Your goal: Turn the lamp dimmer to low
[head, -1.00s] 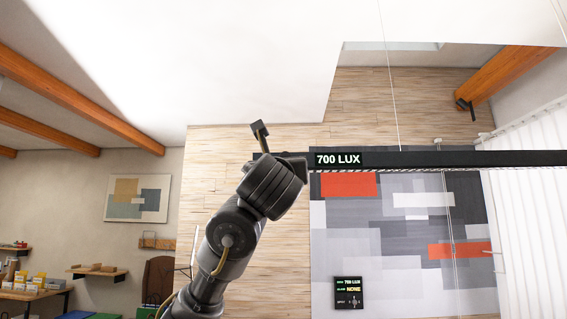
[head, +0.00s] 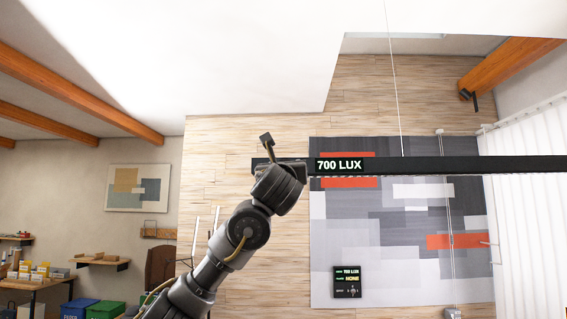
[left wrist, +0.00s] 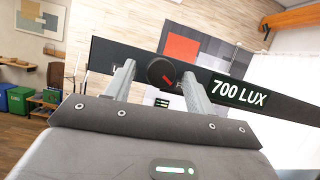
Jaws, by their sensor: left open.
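The lamp is a long black bar (head: 430,165) hanging on a thin wire, with a lit "700 LUX" display (head: 339,166). In the left wrist view the dimmer is a round black knob (left wrist: 161,72) on the bar, left of the display (left wrist: 238,90). Its red mark points to the lower right. My left gripper (left wrist: 158,77) is open, with one finger on each side of the knob. I cannot tell whether the fingers touch it. In the head view my left wrist (head: 280,185) covers the knob and the fingers. My right gripper is not in view.
A small black panel (head: 347,282) reading 700 LUX hangs on the patchwork wall behind. A desk (head: 38,284) and blue (head: 79,309) and green (head: 105,309) bins stand at the lower left. Air below the bar is clear.

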